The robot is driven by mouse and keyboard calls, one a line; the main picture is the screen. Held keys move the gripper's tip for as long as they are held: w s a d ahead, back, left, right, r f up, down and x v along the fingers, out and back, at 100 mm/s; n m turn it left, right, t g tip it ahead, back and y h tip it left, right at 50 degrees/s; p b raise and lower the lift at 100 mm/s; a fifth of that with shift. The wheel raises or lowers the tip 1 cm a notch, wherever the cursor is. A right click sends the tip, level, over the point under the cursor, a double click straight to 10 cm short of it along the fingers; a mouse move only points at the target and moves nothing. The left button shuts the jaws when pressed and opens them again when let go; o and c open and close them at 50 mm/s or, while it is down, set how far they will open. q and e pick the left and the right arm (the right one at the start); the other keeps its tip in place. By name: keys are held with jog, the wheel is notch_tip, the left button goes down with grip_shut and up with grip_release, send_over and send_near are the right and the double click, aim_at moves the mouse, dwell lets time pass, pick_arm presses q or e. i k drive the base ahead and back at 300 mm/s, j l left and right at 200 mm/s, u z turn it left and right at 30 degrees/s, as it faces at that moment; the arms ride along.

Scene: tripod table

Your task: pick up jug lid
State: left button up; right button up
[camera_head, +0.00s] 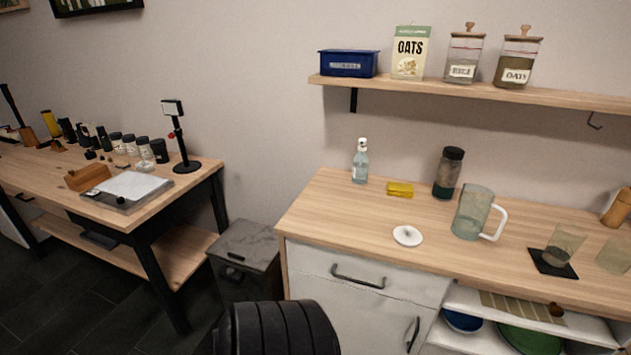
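The jug lid (407,235) is a flat white disc with a small dark knob or mark at its middle. It lies on the wooden counter near the front edge, above the drawer. The jug (472,212) is clear, slightly green, with a white handle on its right side. It stands open-topped to the right of the lid, apart from it. Neither of my grippers is in view. Nothing touches the lid.
Behind the lid on the counter (320,210) are a yellow sponge (399,189), a spray bottle (360,161) and a dark-topped bottle (448,173). A glass (563,246) stands on a dark coaster at right. A shelf (450,92) hangs above. The counter around the lid is clear.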

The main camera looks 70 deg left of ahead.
aim_at(408, 235)
jog(key=u, duration=1.25)
